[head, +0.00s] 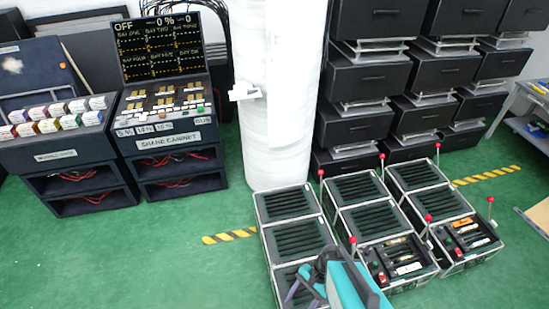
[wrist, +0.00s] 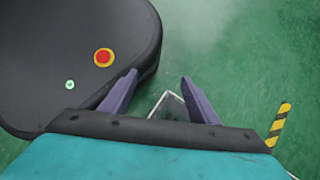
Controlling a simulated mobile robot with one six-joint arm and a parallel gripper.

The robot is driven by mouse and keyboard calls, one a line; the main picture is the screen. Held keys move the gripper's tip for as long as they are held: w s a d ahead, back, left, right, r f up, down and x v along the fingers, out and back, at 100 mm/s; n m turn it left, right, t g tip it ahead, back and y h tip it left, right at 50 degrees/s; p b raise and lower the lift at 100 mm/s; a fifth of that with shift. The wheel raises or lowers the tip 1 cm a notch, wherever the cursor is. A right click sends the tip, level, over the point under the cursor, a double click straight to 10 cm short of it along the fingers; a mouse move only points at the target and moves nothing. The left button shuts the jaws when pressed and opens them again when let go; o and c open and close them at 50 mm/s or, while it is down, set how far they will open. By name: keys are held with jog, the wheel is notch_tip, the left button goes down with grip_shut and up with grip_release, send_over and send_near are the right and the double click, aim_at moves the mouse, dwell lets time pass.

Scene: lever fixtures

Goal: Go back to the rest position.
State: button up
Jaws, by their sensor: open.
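My gripper (wrist: 158,80) is open in the wrist view. Its two purple fingers are spread apart with nothing between them but green floor and the corner of a pale frame farther below. In the head view my teal wrist and gripper (head: 306,288) show at the bottom, in front of the left lever fixture (head: 283,203) and the middle one (head: 358,189). They hide part of the near ends of both. Whether the gripper touches a fixture cannot be told in the head view. Several levers with red knobs (head: 428,218) stand up from the fixtures.
A white wrapped column (head: 275,140) stands behind the fixtures, with stacked black drawers (head: 372,65) to its right. A cabinet with a display (head: 160,48) and a rack of small boxes (head: 55,118) stand at the left. Green floor (head: 130,255) is free at the lower left.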

jog(key=s+d+n+h, duration=0.5)
jog(key=d+n, duration=0.3)
jog(key=n, duration=0.1)
jog(key=shift+d+r+n, duration=0.2)
jog(key=shift+r+n, duration=0.2)
jog(key=shift+r, duration=0.05)
